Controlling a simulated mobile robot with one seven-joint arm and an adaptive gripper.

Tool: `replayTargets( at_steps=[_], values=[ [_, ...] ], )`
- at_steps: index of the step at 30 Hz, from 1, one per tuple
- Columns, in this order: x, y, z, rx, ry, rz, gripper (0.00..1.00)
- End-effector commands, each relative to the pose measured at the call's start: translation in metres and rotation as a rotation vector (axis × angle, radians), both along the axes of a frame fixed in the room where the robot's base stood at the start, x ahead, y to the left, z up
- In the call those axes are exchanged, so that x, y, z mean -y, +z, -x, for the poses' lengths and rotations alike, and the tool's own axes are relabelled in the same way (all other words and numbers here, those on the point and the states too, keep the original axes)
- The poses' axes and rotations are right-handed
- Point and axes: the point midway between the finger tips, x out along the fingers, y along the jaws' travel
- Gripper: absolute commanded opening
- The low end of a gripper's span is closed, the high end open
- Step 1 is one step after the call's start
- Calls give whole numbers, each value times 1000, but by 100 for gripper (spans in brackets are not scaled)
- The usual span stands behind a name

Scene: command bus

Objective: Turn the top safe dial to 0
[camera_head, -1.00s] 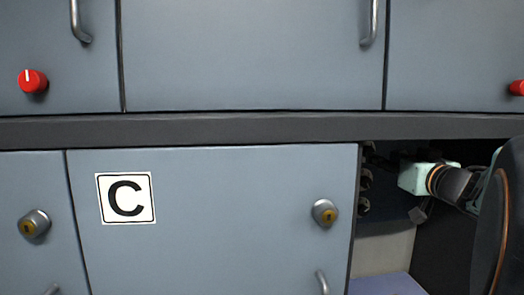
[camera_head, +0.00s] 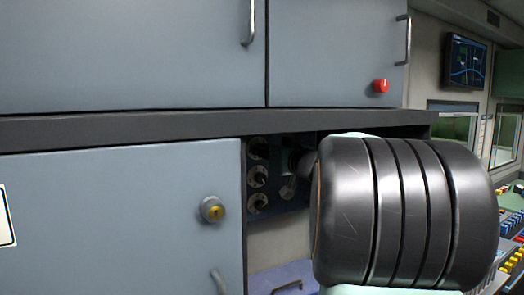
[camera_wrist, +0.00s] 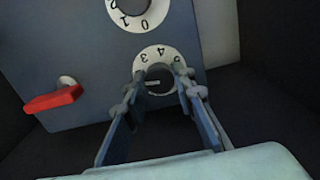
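In the wrist view, a blue-grey panel (camera_wrist: 85,70) carries two white number dials. One dial (camera_wrist: 152,54), with 3 and 4 readable, lies at the fingertips. Another dial (camera_wrist: 125,20), with 0 and 1 readable, is cut by the top edge. My gripper (camera_wrist: 165,92) has its two fingers apart, on either side of the nearer dial's knob; contact is unclear. In the head view, a column of dark knobs with pale rings, including the top one (camera_head: 258,148), shows in the recess. My dark arm hides most of the gripper there. I cannot tell which dial the fingers straddle.
A red handle (camera_wrist: 53,99) sticks out left of the dials in the wrist view. A grey cabinet door (camera_head: 120,220) borders the recess on the left, with a dark ledge (camera_head: 120,130) above. A red knob (camera_head: 380,86) is on an upper door.

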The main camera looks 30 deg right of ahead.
Motion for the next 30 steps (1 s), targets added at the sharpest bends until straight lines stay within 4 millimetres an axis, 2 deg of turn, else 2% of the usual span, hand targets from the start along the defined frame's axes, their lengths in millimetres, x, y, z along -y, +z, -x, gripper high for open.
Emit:
replayTargets(
  at_steps=[1,5,17,30],
  values=[
    [0,0,0,0,0,0,14],
    [0,0,0,0,0,0,0],
    [-1,0,0,-4,1,78,0],
    [-2,-1,0,-24,1,441,0]
  ],
)
